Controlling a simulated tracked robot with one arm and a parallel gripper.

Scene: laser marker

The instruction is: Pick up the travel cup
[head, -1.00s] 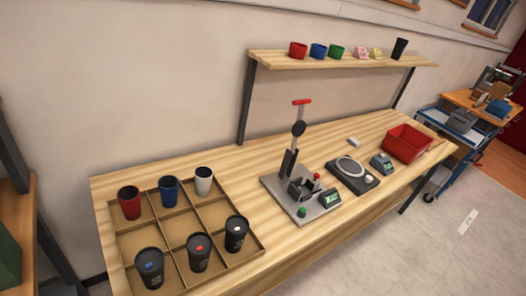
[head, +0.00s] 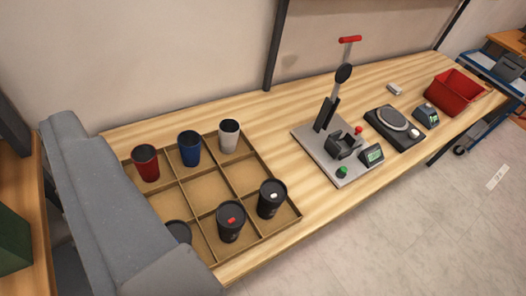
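A divided cardboard tray (head: 209,188) lies at the left end of the workbench. Its front row holds black lidded cups: one with a red mark (head: 230,226), one with a white mark (head: 271,202), and a third (head: 180,231) mostly hidden behind my grey arm. Its back row holds a red cup (head: 146,164), a blue cup (head: 190,150) and a white cup (head: 229,134), all upright with dark tops. I cannot tell which one is the travel cup. My gripper is not in view; only my grey arm shows at the left, across the tray's left side.
On the wooden bench (head: 270,117), right of the tray, stand a lever press (head: 340,145), a round-plated device (head: 394,122) and a red bin (head: 455,92). A shelf post (head: 275,50) rises behind. A blue cart (head: 507,73) is at far right.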

